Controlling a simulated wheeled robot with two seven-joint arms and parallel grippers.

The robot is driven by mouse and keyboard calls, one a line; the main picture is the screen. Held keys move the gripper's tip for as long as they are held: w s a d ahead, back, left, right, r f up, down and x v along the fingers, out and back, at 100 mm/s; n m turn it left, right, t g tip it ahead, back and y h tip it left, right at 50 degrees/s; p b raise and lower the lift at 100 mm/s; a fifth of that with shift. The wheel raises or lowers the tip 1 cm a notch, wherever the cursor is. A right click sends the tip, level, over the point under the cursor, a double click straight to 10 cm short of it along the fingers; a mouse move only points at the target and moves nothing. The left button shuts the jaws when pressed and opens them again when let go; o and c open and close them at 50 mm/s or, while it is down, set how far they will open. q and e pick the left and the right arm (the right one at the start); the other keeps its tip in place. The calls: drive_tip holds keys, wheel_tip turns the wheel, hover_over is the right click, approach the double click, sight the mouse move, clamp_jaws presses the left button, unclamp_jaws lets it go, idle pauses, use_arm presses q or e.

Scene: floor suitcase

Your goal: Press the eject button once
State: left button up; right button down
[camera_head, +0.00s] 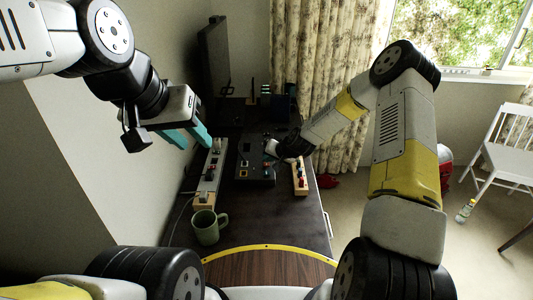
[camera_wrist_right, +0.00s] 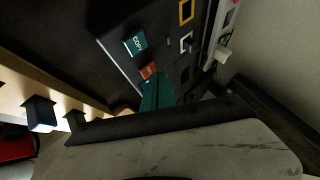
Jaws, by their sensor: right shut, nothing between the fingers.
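A black device (camera_head: 252,178) lies on the dark desk. My left gripper (camera_head: 188,138) is open and empty in the air, left of the device.
A strip with switches (camera_head: 208,178) stands left of the device, and a wooden block with coloured knobs (camera_head: 300,184) stands right of it. A green mug (camera_head: 207,227) is near the desk's front left. A dark monitor (camera_head: 214,60) is at the back. The desk front (camera_head: 285,215) is clear.

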sight(268, 165)
drive_tip(key=shift+r, duration=0.45)
drive_tip(key=shift+r, duration=2.45)
